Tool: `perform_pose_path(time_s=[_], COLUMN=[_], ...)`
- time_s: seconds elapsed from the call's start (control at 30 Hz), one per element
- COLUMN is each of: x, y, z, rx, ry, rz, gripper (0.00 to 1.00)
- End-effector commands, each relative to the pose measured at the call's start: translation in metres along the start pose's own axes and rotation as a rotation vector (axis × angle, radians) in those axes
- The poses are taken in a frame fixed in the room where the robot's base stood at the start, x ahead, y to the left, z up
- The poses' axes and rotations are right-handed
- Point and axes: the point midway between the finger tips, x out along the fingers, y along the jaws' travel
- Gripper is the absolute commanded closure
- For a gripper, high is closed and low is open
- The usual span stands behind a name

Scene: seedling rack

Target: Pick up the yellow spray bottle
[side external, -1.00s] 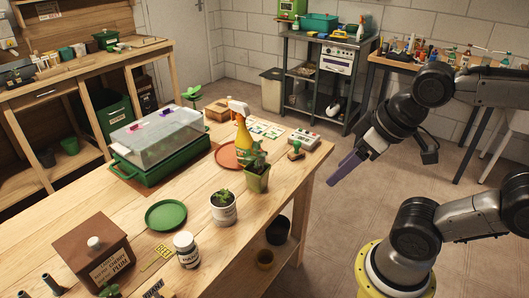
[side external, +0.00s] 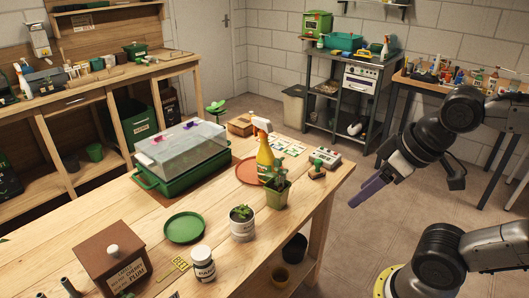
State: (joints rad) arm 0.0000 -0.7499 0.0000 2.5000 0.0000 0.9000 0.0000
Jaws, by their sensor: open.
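The yellow spray bottle (side external: 264,157) stands upright on the wooden table, with a white and orange spray head on top. Its lower part is partly hidden behind a small plant in a square green pot (side external: 277,193). A terracotta saucer (side external: 245,171) lies at its left. My gripper (side external: 366,194), with purple fingers, hangs in the air past the table's right edge. It is well to the right of the bottle, open and empty.
A green tray with a clear lid (side external: 181,177) stands left of the bottle. A white potted plant (side external: 242,224), green saucer (side external: 184,228), white jar (side external: 202,263) and brown box (side external: 112,256) stand in front. A stamp (side external: 317,170) and white box (side external: 325,157) lie near the right edge.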

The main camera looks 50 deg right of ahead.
Motion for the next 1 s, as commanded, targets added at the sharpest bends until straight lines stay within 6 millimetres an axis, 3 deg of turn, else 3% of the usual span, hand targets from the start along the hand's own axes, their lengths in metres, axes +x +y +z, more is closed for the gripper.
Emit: perform_pose_path(time_s=[0.27,0.4,0.73,0.87,1.0], x=[0.0,0.0,-0.001,-0.022,-0.04], y=[0.0,0.0,-0.001,-0.004,-0.002], z=[0.0,0.0,0.0,-0.033,-0.095], rx=[0.0,0.0,-0.024,-0.06,-0.078], ry=[0.0,0.0,-0.002,0.062,0.097], rz=[0.0,0.0,-0.002,-0.015,-0.02], gripper=[0.4,0.24,0.24,0.24,0.24])
